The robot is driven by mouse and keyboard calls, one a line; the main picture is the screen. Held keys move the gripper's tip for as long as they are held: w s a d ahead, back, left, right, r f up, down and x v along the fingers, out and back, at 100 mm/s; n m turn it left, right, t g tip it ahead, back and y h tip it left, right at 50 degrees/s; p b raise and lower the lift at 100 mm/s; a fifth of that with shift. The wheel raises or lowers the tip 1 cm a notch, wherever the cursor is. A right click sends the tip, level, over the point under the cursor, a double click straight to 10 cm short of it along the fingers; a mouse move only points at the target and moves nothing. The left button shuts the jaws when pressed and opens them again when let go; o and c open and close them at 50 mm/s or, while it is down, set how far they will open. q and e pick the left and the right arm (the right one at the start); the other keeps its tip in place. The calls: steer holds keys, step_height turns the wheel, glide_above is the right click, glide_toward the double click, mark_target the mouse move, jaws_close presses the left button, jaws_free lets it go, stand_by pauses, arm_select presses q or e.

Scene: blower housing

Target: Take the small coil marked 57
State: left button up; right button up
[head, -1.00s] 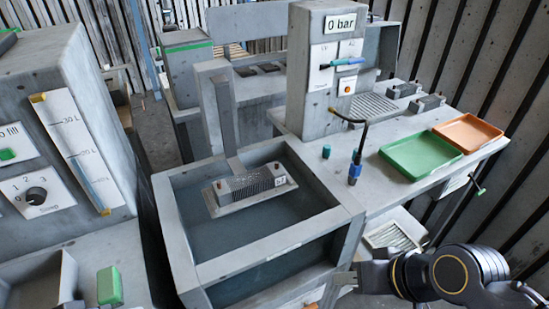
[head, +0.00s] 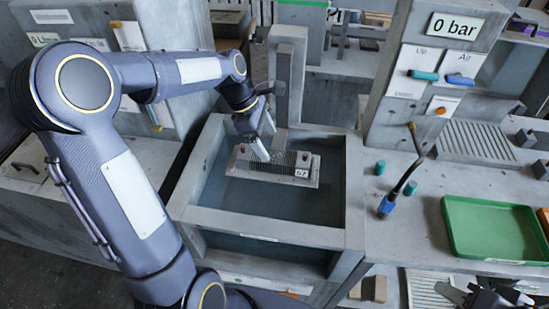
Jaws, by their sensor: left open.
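A small finned coil (head: 287,165) lies on a light carrier plate inside the grey tank (head: 215,218). It has a white tag (head: 302,173) at its right end; the marking is too small to read surely. My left gripper (head: 264,154) is open. It points down at the coil's left half, with its fingertips at the back edge and top of the fins. I cannot tell whether they touch it. My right gripper (head: 482,297) shows only partly at the bottom right, away from the coil.
A grey post (head: 289,85) rises behind the coil. Right of the tank are a bench with a blue-handled nozzle (head: 387,206), a green tray (head: 490,228) and a column with a gauge reading 0 bar (head: 457,25). More finned blocks sit at the far right.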

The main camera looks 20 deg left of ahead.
mark_target(273, 155)
arm_select(q)
steer(key=x, duration=0.4)
steer(key=p+x, duration=0.1)
steer(key=x, duration=0.1)
steer(key=shift+s+f, duration=0.2)
steer(key=shift+f, duration=0.15)
steer(key=c, duration=1.4)
steer(key=shift+r, duration=0.1)
